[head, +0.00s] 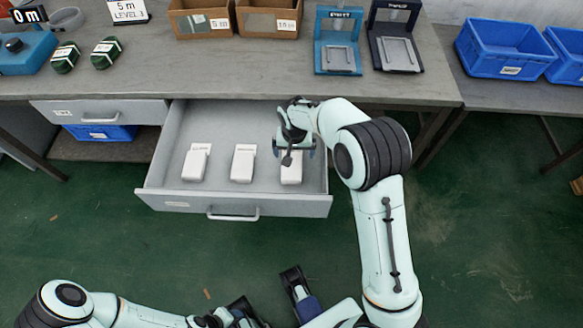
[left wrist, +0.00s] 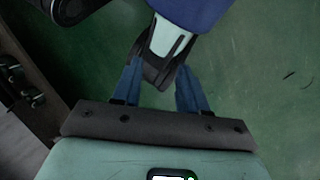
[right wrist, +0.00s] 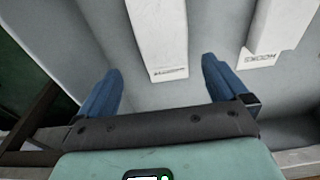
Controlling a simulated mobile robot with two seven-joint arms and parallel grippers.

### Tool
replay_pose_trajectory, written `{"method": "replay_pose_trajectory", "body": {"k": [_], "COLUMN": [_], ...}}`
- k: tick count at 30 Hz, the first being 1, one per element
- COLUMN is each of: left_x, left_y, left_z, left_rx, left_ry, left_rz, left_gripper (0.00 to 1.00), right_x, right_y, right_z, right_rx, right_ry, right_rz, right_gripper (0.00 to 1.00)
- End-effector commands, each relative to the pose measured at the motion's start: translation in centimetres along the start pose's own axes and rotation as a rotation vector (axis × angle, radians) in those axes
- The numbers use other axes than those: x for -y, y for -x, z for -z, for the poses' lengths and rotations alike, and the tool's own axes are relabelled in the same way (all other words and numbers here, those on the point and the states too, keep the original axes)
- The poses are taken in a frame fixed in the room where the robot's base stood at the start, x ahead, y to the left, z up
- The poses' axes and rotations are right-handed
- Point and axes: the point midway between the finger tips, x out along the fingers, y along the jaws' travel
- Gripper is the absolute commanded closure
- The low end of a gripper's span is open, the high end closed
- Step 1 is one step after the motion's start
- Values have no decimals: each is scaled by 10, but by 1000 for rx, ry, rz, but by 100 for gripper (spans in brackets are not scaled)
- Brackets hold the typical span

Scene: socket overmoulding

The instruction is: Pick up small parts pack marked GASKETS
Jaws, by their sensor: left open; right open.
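Three white parts packs lie in the open grey drawer (head: 222,125): a left pack (head: 196,162), a middle pack (head: 243,163) and a right pack (head: 291,175). Their labels are too small to read in the head view. My right gripper (head: 294,150) is open and empty over the right pack, partly hiding it. In the right wrist view, this pack (right wrist: 160,35) lies beyond and between the open fingers (right wrist: 160,66), its print unreadable. Another pack (right wrist: 275,38) is beside it, with larger dark print that I cannot read surely. My left gripper (left wrist: 155,75) is open over the floor.
The workbench (head: 230,70) stands behind the drawer, with cardboard bins (head: 202,22), a blue stand (head: 337,45) and a dark stand (head: 395,40) on it. The bench edge overhangs the drawer's back. Blue crates (head: 503,50) stand at the right.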

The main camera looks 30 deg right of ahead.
Motion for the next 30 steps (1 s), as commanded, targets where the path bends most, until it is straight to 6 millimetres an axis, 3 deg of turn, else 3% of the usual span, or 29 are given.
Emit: {"method": "replay_pose_trajectory", "body": {"k": [5, 12, 20, 25, 26, 30], "left_x": [1, 5, 5, 5, 5, 5], "left_y": [-4, -13, -12, -12, -13, -13], "left_z": [5, 22, 24, 24, 24, 24], "left_rx": [-13, -58, -66, -65, -64, -64], "left_ry": [1, 5, 5, 5, 5, 5], "left_rz": [0, 2, 2, 2, 2, 2], "left_gripper": [57, 57, 57, 57, 57, 57], "right_x": [2, 6, 7, 7, 7, 7], "right_y": [-13, -49, -52, -52, -52, -52], "right_z": [-2, -3, -3, -3, -3, -3], "right_rx": [2, 2, 0, 0, 0, 0], "right_ry": [1, 1, 1, 1, 0, 0], "right_rz": [-1, -1, 1, 1, 1, 1], "right_gripper": [0, 0, 0, 52, 57, 57]}}
